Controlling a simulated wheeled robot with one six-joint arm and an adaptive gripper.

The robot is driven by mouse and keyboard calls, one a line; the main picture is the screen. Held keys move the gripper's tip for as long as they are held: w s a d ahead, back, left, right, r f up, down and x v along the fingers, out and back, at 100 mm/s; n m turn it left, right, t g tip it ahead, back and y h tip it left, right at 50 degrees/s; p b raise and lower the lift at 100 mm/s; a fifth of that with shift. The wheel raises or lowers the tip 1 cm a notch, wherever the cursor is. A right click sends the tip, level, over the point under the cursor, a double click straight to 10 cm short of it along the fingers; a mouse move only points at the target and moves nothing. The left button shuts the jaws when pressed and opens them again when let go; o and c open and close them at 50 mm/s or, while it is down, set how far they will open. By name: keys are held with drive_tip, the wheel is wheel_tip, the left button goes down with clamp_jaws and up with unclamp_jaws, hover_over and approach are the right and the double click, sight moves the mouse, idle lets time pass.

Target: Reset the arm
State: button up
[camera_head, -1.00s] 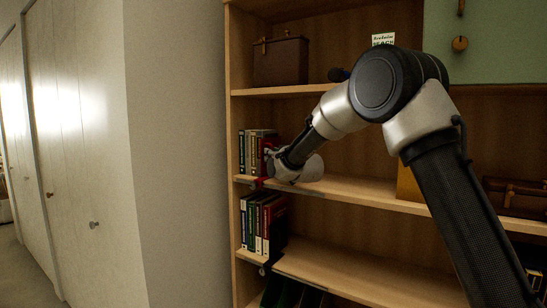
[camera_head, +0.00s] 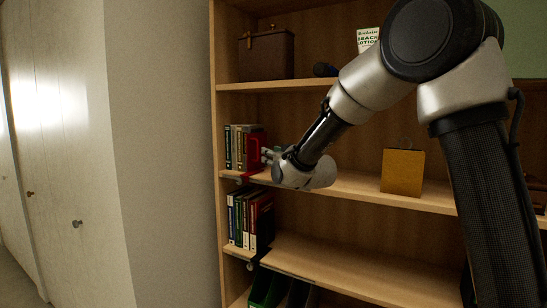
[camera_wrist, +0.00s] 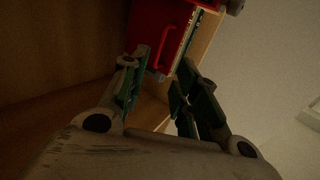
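My gripper (camera_head: 270,156) is at the middle shelf, just right of a row of upright books (camera_head: 238,148). A red bookend-like piece (camera_head: 254,152) stands at the right end of that row, close to the fingertips. In the wrist view, my gripper (camera_wrist: 157,70) has its two dark green-padded fingers apart with a gap between them. The red piece (camera_wrist: 160,25) with its looped handle shows beyond the fingertips. Nothing is visibly held. My wrist hides part of the shelf behind it.
An ochre box (camera_head: 403,172) stands right of my forearm on the same shelf. More books (camera_head: 250,218) stand on the shelf below. A brown case (camera_head: 266,56) and a white sign (camera_head: 367,38) are above. A wall (camera_head: 160,150) is at left. Lower shelf's middle is clear.

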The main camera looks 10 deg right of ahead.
drive_tip(key=shift+s+d, duration=0.1)
drive_tip(key=shift+s, duration=0.25)
drive_tip(key=shift+d, duration=0.1)
drive_tip(key=s+d+f+m+g+h, duration=0.2)
drive_tip(key=s+d+g+h, duration=0.3)
drive_tip(key=s+d, duration=1.1)
drive_tip(key=s+d+f+g, duration=0.2)
drive_tip(key=s+d, duration=0.1)
drive_tip(key=s, duration=0.6)
drive_tip(key=s+d+f+m+g, duration=0.1)
drive_tip(key=s+d+f+g, duration=0.2)
drive_tip(key=s, duration=0.6)
drive_tip(key=s+d+f+m+g+h, duration=0.1)
drive_tip(key=s+d, duration=0.4)
drive_tip(key=s, duration=0.5)
wheel_tip(320, 180, down, 2)
drive_tip(key=shift+f+g, duration=0.1)
drive_tip(key=shift+g, duration=0.8)
